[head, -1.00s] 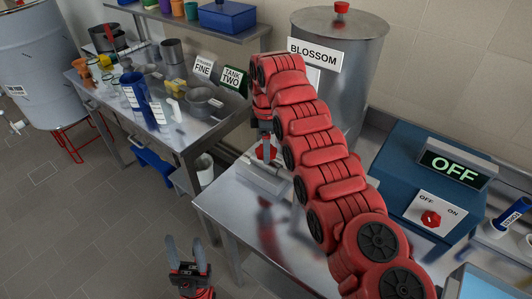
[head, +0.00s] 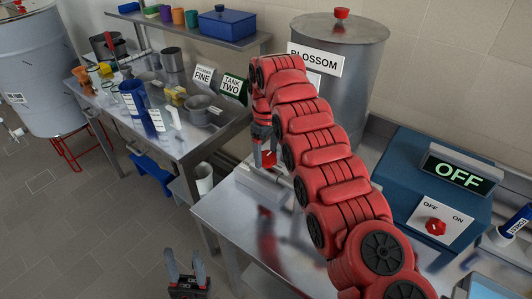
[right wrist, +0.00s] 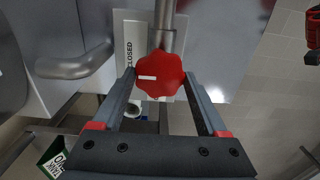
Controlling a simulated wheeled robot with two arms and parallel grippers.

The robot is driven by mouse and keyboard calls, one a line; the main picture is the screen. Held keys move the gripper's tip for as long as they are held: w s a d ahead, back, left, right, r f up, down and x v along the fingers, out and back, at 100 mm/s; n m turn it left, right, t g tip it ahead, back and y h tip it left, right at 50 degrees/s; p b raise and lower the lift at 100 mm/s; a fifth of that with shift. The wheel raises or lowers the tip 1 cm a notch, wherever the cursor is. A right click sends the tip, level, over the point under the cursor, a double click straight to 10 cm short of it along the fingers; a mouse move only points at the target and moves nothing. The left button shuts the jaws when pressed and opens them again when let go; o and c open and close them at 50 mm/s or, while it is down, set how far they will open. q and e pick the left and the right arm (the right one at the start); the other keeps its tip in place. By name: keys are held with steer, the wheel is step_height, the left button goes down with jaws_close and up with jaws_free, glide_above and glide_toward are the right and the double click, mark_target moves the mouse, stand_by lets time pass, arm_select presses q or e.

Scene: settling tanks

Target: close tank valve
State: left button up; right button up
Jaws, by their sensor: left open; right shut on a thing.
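The steel tank (head: 352,90) labelled BLOSSOM stands on the metal bench against the wall. Its red valve knob (right wrist: 160,76) is at the end of a metal pipe in the right wrist view, with a white mark pointing left toward a plate (right wrist: 128,50) reading CLOSED. The knob also shows small in the head view (head: 268,159). My right gripper (right wrist: 158,90) is shut on the knob, with one finger on each side. My right arm hides part of the tank. My left gripper (head: 186,263) is open and empty, low in the head view, away from the valve.
A blue box (head: 405,185) with an OFF display (head: 457,178) and red switch (head: 436,227) stands right on the bench. Another table (head: 205,135) at left holds cups, pans and FINE and TANK TWO signs. A large drum (head: 38,80) stands far left.

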mark_target(266, 157)
stand_by(0.5)
steer(key=o, duration=1.3)
steer(key=shift+r, duration=0.1)
step_height(266, 157, up, 17)
steer(key=p, duration=1.7)
steer(key=shift+r, duration=0.15)
steer(key=shift+a, duration=0.1)
